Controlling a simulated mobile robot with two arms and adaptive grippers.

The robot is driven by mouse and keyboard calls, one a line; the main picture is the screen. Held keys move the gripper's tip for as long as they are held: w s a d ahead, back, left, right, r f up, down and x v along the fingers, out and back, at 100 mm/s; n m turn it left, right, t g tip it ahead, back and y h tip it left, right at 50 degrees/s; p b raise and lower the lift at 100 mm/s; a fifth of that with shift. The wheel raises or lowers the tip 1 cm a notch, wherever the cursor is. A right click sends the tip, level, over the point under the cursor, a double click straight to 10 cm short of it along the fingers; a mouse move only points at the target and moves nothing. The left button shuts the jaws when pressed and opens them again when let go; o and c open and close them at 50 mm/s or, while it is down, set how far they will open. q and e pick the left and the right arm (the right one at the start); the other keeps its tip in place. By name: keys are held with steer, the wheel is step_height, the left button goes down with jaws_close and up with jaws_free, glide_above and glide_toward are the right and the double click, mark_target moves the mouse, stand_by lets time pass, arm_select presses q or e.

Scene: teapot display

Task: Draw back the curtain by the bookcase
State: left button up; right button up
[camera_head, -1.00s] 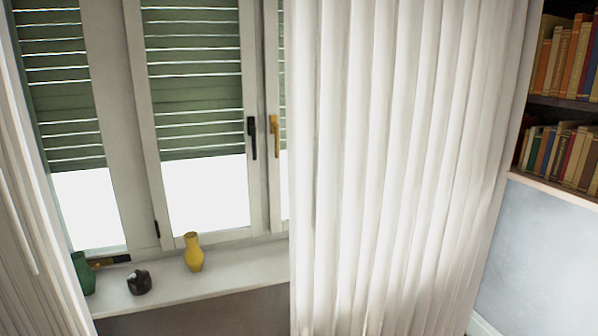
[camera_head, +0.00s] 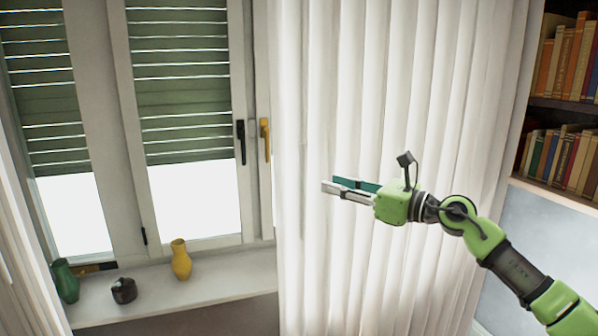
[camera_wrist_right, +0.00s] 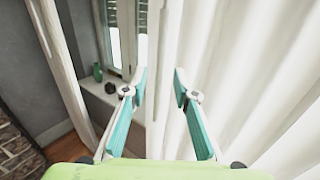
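The white curtain (camera_head: 420,90) by the bookcase (camera_head: 557,102) hangs in pleats over the right part of the window. Its left edge falls just right of the yellow window handle. My right gripper (camera_head: 332,187) is in front of the curtain, pointing left toward its left part. In the right wrist view the fingers (camera_wrist_right: 159,82) are spread apart, with the curtain's edge (camera_wrist_right: 168,60) seen beyond and between them. Nothing is clearly gripped, and I cannot tell whether the fingers touch the cloth. My left gripper is not in view.
On the window sill (camera_head: 215,285) stand a yellow vase (camera_head: 181,260), a dark small pot (camera_head: 123,290) and a green vase (camera_head: 65,281). Another curtain (camera_head: 20,250) hangs at the far left. The window (camera_head: 190,130) has green shutters partly down.

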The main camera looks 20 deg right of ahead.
mark_target(304, 177)
steer(key=p+x, duration=0.3)
steer(key=x, duration=0.6)
steer(key=shift+w+a+r, duration=0.1)
steer(key=shift+w+a, duration=0.05)
steer(key=shift+w, duration=0.2)
steer(key=shift+w+a, duration=0.25)
steer(key=shift+w, duration=0.1)
jaws_close()
